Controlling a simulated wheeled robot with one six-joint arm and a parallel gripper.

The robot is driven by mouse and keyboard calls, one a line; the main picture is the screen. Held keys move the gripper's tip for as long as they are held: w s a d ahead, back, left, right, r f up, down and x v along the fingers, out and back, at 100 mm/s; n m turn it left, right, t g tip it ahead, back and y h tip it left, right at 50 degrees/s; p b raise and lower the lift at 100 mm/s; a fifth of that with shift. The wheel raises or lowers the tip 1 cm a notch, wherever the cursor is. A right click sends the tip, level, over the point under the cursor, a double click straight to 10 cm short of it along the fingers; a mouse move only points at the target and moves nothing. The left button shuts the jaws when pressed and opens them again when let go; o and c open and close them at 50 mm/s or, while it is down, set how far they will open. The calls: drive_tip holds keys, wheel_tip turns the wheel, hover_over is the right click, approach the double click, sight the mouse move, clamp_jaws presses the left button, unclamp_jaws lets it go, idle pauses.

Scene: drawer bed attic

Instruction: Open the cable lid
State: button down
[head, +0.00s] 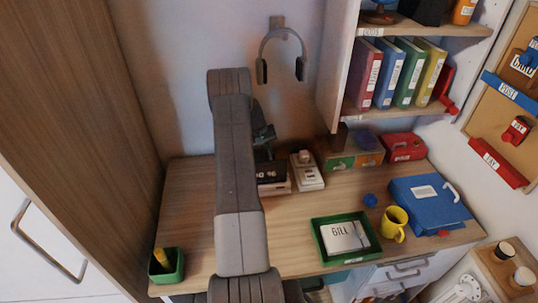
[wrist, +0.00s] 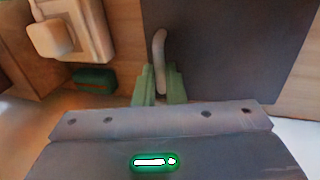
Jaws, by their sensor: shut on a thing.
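In the wrist view, a flat dark grey panel (wrist: 225,50), which looks like the cable lid, fills the upper right. A pale grey curved handle (wrist: 159,45) stands out from it. My gripper (wrist: 160,86) has its two green fingertips on either side of the handle's lower end and is shut on it. In the head view my gripper (head: 264,136) is a dark shape at the back of the desk, just right of my arm. My arm hides much of that area, and I cannot tell how far the lid is tilted.
A white power strip (head: 308,171) with a plug is beside the gripper; it also shows in the wrist view (wrist: 85,22). A small dark display box (head: 273,178) is left of it. A green tray (head: 321,238), yellow mug (head: 394,222) and blue folder (head: 428,202) occupy the desk's right side.

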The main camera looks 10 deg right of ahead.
drive_tip(key=shift+a+r+h+b, duration=0.15)
drive_tip(key=shift+a+h+b, duration=0.25)
drive_tip(key=shift+b, duration=0.15)
drive_tip(key=a+r+h+b, duration=0.4)
drive_tip(key=a+b, duration=0.2)
drive_tip(key=a, duration=0.1)
drive_tip(key=a+r+h+b, duration=0.4)
drive_tip(key=a+b, duration=0.2)
drive_tip(key=shift+a+h, duration=0.4)
drive_tip(key=shift+s+f, duration=0.1)
drive_tip(key=shift+s, duration=0.05)
drive_tip(key=c, duration=1.5)
unclamp_jaws()
drive_tip(key=shift+a, duration=0.1)
drive_tip(key=shift+w+r, duration=0.2)
drive_tip(key=shift+r, duration=0.05)
